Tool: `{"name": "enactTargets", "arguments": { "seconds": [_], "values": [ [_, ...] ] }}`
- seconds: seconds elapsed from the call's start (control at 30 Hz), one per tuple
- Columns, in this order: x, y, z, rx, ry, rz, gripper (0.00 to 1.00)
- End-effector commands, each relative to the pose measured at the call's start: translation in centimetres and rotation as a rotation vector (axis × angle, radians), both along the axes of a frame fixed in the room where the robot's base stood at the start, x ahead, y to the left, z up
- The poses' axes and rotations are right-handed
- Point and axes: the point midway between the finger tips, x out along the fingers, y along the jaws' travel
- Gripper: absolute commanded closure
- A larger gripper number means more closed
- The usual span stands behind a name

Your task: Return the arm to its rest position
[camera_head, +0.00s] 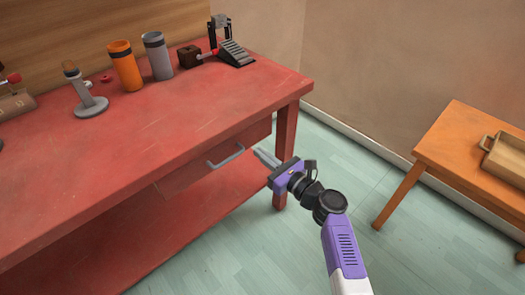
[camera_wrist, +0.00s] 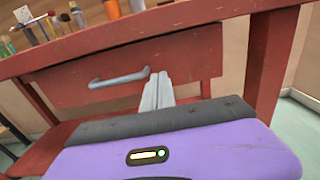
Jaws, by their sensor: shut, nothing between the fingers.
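My gripper (camera_head: 266,158) is shut and empty, in front of the red workbench (camera_head: 180,125) near its right front leg. In the wrist view the closed fingers (camera_wrist: 158,92) point toward the bench's drawer (camera_wrist: 190,60). The drawer's grey handle (camera_head: 226,157) is just left of the fingertips in the head view, and the fingers look apart from it. The handle also shows left of the fingers in the wrist view (camera_wrist: 118,80). My arm reaches in from the lower right of the head view. The drawer looks closed.
On the bench stand an orange cylinder (camera_head: 125,65), a grey cylinder (camera_head: 157,56), a pedal (camera_head: 235,53), a dark block (camera_head: 189,57) and a grey stand (camera_head: 90,103). An orange table (camera_head: 455,145) with a wooden tray (camera_head: 505,158) is at right. Floor between is clear.

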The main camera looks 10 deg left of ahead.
Motion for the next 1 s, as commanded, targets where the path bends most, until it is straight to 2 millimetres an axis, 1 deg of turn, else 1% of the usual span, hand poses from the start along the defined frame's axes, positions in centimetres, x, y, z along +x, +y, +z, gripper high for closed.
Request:
{"name": "enactTargets", "arguments": {
  "seconds": [0.03, 0.3, 0.4, 0.5, 0.87, 0.93, 1.0],
  "values": [
    [-0.7, -0.9, 0.2, -0.001, 0.002, -0.002, 1.00],
    [-3.7, -4.8, 0.1, -0.001, 0.002, -0.002, 1.00],
    [-4.5, -5.8, 0.0, 0.000, 0.001, -0.001, 1.00],
    [-5.0, -6.4, -0.1, 0.000, 0.002, -0.001, 1.00],
    [-5.1, -6.8, -0.1, -0.020, -0.025, -0.004, 1.00],
    [-4.7, -7.1, -0.3, -0.062, -0.063, -0.024, 1.00],
    [-4.0, -7.6, -0.5, -0.146, -0.129, -0.057, 1.00]
  ]
}}
